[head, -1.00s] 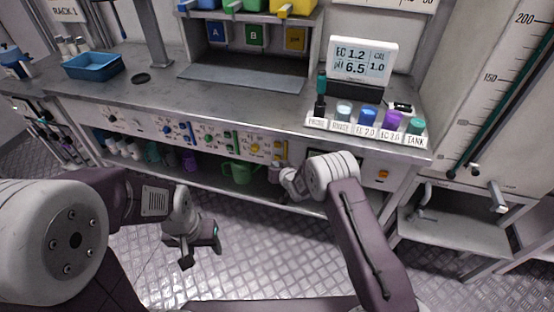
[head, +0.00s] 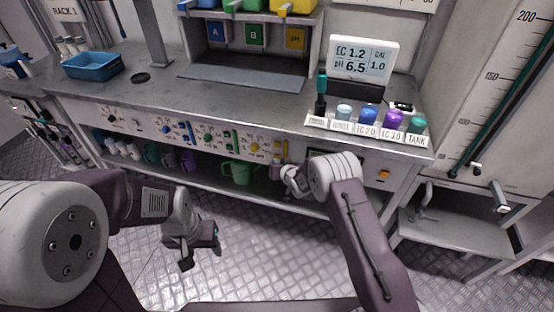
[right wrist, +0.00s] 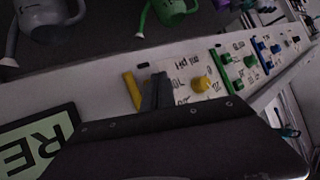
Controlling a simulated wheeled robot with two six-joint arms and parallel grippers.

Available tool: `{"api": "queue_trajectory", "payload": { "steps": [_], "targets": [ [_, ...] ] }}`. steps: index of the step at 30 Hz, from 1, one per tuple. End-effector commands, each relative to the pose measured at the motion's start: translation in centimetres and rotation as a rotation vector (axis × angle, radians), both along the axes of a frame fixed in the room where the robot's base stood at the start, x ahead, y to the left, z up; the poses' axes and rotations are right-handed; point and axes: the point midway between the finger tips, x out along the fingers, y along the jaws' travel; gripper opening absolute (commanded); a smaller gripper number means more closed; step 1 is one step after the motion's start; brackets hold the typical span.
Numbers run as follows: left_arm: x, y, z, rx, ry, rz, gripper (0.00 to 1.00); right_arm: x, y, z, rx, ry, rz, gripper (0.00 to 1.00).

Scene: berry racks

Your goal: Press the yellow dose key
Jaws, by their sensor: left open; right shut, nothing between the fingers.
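The yellow dose key (right wrist: 132,91) is an upright bar on the white dosing panel (head: 146,124), left of a yellow knob (right wrist: 200,84) in the right wrist view. In the head view the yellow knob (head: 254,147) shows near the panel's right end. My right gripper (right wrist: 156,92) is shut and empty, its dark fingertips at the panel close beside the yellow key. They partly overlap it in view, and I cannot tell whether they touch it. In the head view my right gripper (head: 277,171) is small and its tips are unclear. My left gripper (head: 201,250) hangs open and empty above the floor.
Green and blue controls sit further along the panel. A green watering can (head: 236,172) stands on the shelf below. A display (head: 362,60) and a rack of coloured caps (head: 345,127) stand on the bench. A blue tray (head: 92,67) is at the left.

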Motion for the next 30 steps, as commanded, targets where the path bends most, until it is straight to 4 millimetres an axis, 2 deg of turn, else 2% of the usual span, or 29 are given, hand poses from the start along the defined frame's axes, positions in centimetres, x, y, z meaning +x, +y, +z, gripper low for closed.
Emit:
{"api": "queue_trajectory", "payload": {
  "steps": [20, 30],
  "targets": [
    [0.0, 0.0, -0.3, 0.0, 0.0, 0.0, 0.55, 0.4, -0.2, 0.0, 0.0, -0.001, 0.0, 0.0],
    [0.0, 0.0, 0.5, 0.0, 0.0, 0.0, 0.55, -1.1, 0.3, 0.1, 0.0, 0.0, 0.0, 0.0]
  ]
}}
